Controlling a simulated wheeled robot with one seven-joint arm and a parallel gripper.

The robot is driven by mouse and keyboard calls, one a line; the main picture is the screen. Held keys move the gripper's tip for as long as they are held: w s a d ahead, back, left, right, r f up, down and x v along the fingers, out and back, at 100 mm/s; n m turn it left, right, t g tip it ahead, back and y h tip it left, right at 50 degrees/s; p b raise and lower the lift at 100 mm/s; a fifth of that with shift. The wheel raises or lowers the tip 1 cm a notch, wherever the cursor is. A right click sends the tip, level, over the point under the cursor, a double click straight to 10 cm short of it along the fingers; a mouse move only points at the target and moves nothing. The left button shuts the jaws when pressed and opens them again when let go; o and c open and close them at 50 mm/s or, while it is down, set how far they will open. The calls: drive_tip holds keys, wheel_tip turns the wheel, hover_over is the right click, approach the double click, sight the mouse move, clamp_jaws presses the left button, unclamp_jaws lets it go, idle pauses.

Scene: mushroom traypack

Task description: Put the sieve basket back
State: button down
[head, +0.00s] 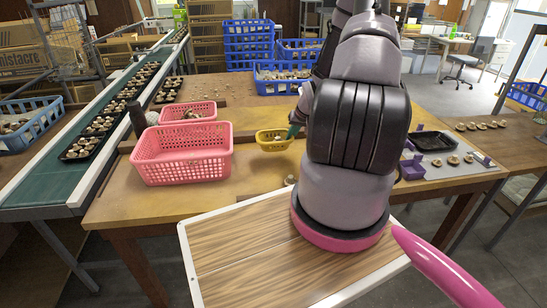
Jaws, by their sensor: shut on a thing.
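A small yellow sieve basket (264,147) is on or just above the wooden table, right of the pink baskets. Some brownish pieces show inside it. My gripper (293,131) is at the basket's right end, shut on its rim. Only a small teal part of the gripper shows; my arm hides the rest. I cannot tell whether the basket's bottom touches the table.
A large pink basket (183,170) and a smaller pink one (190,105) stand to the left. Blue crates (283,88) stand behind. A grey board (440,180) with mushrooms and a black tray (432,141) lies right. A conveyor (60,160) runs along the left.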

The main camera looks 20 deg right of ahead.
drive_tip(key=shift+f, duration=3.4)
drive_tip(key=shift+f, duration=0.15)
drive_tip(key=c, duration=1)
unclamp_jaws()
